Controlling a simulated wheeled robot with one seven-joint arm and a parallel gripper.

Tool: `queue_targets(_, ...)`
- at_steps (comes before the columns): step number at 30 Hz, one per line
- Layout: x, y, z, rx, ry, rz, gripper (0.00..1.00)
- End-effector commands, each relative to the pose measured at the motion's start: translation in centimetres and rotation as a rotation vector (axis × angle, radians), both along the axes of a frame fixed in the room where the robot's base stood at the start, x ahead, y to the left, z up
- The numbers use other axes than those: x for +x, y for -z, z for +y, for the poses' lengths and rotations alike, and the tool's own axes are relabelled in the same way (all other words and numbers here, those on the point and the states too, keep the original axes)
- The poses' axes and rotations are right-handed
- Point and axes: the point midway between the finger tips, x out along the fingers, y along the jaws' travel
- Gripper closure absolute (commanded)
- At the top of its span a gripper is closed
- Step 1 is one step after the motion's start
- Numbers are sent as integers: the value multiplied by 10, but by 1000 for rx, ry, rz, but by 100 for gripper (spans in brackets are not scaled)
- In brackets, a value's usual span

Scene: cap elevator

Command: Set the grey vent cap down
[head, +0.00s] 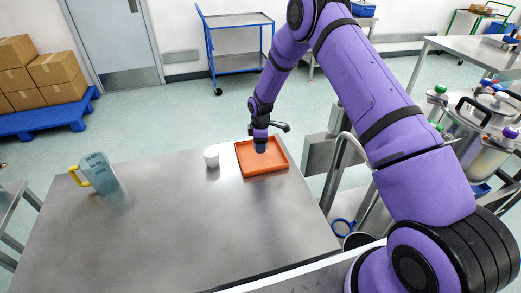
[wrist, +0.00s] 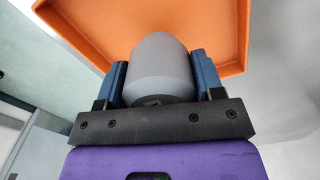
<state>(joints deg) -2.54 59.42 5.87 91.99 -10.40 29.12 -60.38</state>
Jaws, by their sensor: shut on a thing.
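The grey vent cap (wrist: 165,62) is a smooth rounded cylinder in the wrist view, held between the two blue fingers of my gripper (wrist: 164,80). In the head view my gripper (head: 260,147) points down at the orange tray (head: 274,167), over its left-middle part. The cap is mostly hidden there by my gripper. The tray also fills the upper part of the wrist view (wrist: 85,33). I cannot tell whether the cap touches the tray floor.
A small white cup-like object (head: 211,158) stands left of the tray on the steel table (head: 180,225). A blue pitcher with a yellow handle (head: 101,173) is at the table's left. The middle and front of the table are clear. A metal pot (head: 477,135) stands at the right.

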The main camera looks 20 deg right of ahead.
Motion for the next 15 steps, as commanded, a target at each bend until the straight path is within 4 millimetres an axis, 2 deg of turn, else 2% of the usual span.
queue_targets(9, 0, 33, 0, -1, 1, 1, 62)
queue_targets(15, 0, 35, 0, 0, 0, -1, 62)
